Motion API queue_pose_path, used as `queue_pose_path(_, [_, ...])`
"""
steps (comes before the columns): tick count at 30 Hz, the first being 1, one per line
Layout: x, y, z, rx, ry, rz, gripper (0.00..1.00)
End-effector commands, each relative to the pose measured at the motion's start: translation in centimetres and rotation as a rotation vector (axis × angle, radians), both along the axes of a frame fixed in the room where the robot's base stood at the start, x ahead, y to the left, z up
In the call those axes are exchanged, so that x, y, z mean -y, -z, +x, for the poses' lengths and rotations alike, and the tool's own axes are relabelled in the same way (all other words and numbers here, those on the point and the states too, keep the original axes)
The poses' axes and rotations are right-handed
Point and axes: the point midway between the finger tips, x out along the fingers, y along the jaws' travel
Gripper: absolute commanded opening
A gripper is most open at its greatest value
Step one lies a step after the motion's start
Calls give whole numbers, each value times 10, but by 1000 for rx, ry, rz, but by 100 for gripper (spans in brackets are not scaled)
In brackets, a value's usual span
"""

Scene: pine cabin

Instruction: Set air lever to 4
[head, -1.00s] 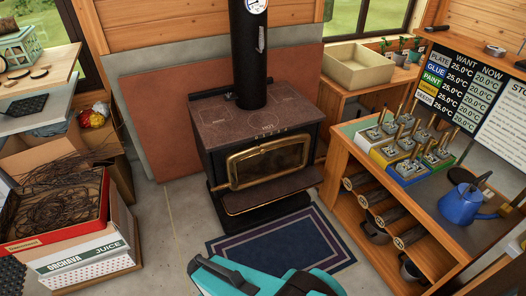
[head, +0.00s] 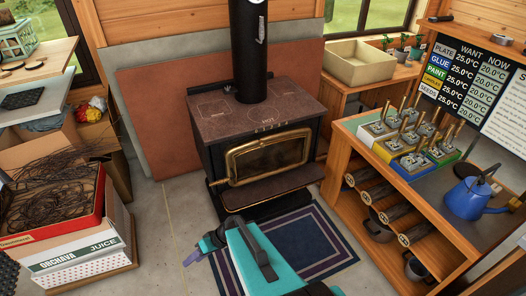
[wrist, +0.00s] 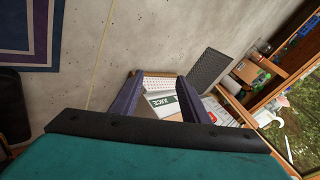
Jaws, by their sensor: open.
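The black wood stove (head: 258,140) stands in the middle of the head view, with a brass-framed glass door (head: 268,157). A row of small marks (head: 270,126) runs along the front edge of its top. I cannot make out an air lever or its setting there. A small silvery handle (head: 261,30) hangs on the black flue pipe (head: 249,60). My gripper (head: 190,259) is low in front of the stove, apart from it, with its purple fingers pointing left. In the wrist view my gripper (wrist: 158,84) is open and empty, facing the floor and boxes.
A dark blue rug (head: 290,245) lies before the stove. A red tray of wire (head: 50,215) sits on a juice box (head: 85,255) at left. At right, a wooden bench (head: 350,150) holds a blue kettle (head: 470,198) and several upright levers (head: 410,130). Bare concrete floor lies left of the stove.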

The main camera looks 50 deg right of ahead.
Motion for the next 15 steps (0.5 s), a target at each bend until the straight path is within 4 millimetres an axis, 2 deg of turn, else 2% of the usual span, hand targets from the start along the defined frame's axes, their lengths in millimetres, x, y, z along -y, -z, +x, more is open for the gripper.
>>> queue_pose_path(1, [17,-4,13,62,37,3,42])
queue_pose_path(6, [76,-34,51,281,155,-12,42])
queue_pose_path(11, [144,-65,74,475,279,-68,42])
queue_pose_path(15, [211,-93,81,627,399,-145,42])
